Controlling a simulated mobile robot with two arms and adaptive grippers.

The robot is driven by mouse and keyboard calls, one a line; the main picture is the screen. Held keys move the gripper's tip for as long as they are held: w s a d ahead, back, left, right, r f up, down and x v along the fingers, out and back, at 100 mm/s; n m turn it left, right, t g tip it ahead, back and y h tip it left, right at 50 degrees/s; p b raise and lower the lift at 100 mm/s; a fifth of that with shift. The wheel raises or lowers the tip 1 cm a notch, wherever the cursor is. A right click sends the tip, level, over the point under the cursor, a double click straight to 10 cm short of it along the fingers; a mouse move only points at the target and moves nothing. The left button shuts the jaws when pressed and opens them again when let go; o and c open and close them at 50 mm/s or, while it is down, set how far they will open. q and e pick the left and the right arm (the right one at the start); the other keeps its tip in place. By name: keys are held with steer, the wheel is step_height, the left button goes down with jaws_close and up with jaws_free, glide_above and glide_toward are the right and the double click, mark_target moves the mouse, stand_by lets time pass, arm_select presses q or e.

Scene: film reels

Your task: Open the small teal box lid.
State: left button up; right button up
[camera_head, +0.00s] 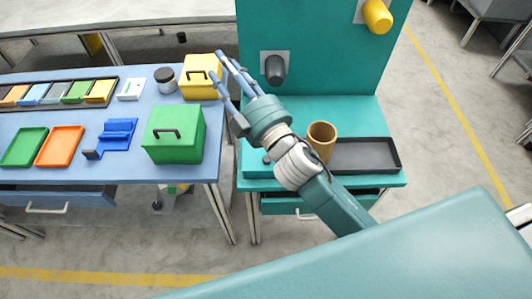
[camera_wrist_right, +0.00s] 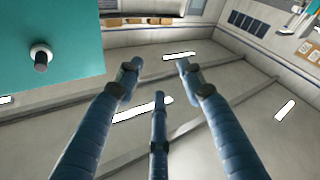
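A small teal box (camera_head: 254,165) sits at the front left of the teal bench, in the head view. A dark knob or handle end (camera_head: 267,160) shows at its right. My right forearm covers much of its right side, so I cannot make out the lid seam. My right gripper (camera_head: 220,66) is raised beyond the box, its fingers pointing up and left, near the yellow box in the picture. In the right wrist view its three fingers (camera_wrist_right: 157,80) are spread and empty. My left gripper is in neither view.
The teal bench also holds a brown cup (camera_head: 321,140) and a dark tray (camera_head: 365,155). A tall teal panel (camera_head: 330,50) with knobs stands behind. The blue table at left holds a green box (camera_head: 174,145), a yellow box (camera_head: 194,87) and trays.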

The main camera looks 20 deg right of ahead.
steer(key=s+a+r+n+g+y, duration=0.4)
steer(key=a+n+g+y, duration=0.1)
steer(key=a+n+y, duration=0.3)
steer(key=s+a+r+n+g+y, duration=0.4)
steer(key=a+n+g+y, duration=0.15)
steer(key=a+n, duration=0.4)
steer(key=s+a+f+n+g+h, duration=0.1)
steer(key=s+a+f+n+g, duration=0.3)
steer(key=s+f+n+g, duration=0.35)
steer(key=n+g+h, duration=0.1)
steer(key=n+h, duration=0.2)
steer(key=h, duration=1.6)
glide_above(267, 158)
step_height(267, 158, down, 17)
steer(key=shift+n+y, duration=0.25)
steer(key=shift+n, duration=0.05)
step_height(267, 158, down, 10)
steer(key=p, duration=0.3)
steer(key=shift+r, duration=0.15)
